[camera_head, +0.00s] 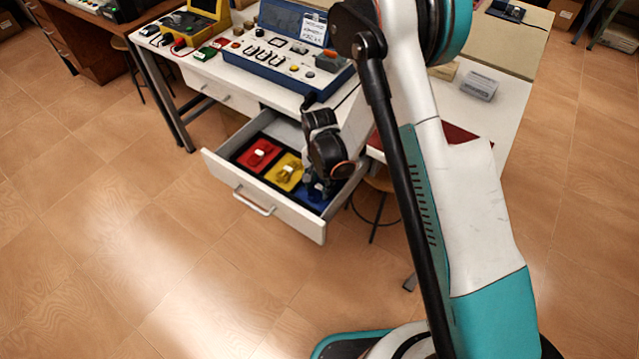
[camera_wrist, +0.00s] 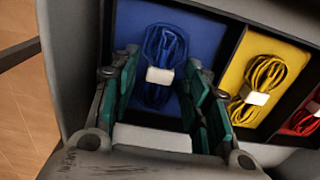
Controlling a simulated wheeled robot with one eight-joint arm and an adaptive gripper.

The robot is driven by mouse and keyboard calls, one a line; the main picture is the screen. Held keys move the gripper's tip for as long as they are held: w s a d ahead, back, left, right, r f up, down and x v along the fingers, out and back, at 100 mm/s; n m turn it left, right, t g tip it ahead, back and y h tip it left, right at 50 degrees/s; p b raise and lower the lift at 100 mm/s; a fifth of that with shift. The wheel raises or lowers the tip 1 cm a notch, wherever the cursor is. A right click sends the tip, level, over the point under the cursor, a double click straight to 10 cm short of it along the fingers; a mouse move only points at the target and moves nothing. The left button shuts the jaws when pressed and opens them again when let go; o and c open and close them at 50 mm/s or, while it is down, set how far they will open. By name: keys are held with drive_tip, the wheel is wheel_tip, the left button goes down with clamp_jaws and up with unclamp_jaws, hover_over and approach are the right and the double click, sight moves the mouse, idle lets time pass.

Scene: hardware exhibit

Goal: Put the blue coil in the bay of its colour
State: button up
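The blue coil (camera_wrist: 158,92) with its white band lies in the blue bay (camera_wrist: 210,24) of the open drawer in the wrist view. My gripper (camera_wrist: 163,72) is open, with its two green-padded fingers spread to the left and right of the coil. A gap shows between each finger and the coil, and nothing is held. In the head view my gripper (camera_head: 316,188) is low over the blue bay (camera_head: 313,200) at the drawer's right end. The blue coil is hidden there by my arm.
A yellow coil (camera_wrist: 261,84) and a red coil (camera_wrist: 306,119) lie in the neighbouring bays. The drawer front (camera_head: 262,204) stands pulled out from the white table (camera_head: 506,98). A blue instrument panel (camera_head: 283,62) sits above on the table. Floor in front is clear.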

drive_tip(key=shift+r, duration=0.1)
wheel_tip(320, 180, up, 12)
drive_tip(key=r+p, duration=0.1)
drive_tip(key=p, duration=0.4)
wheel_tip(320, 180, up, 19)
drive_tip(key=n+t, duration=0.3)
hover_over(320, 187)
drive_tip(key=s+d, duration=0.5)
drive_tip(key=d, duration=0.3)
drive_tip(key=s+d+r+n+t, duration=0.2)
drive_tip(key=s+d+r, duration=0.2)
drive_tip(key=s, duration=0.3)
drive_tip(key=s+d+r+n+t, duration=0.2)
drive_tip(key=s+d+r, duration=0.2)
drive_tip(key=s, duration=0.4)
drive_tip(key=shift+s+d+r+n, duration=0.15)
drive_tip(key=shift+s+r+n, duration=0.15)
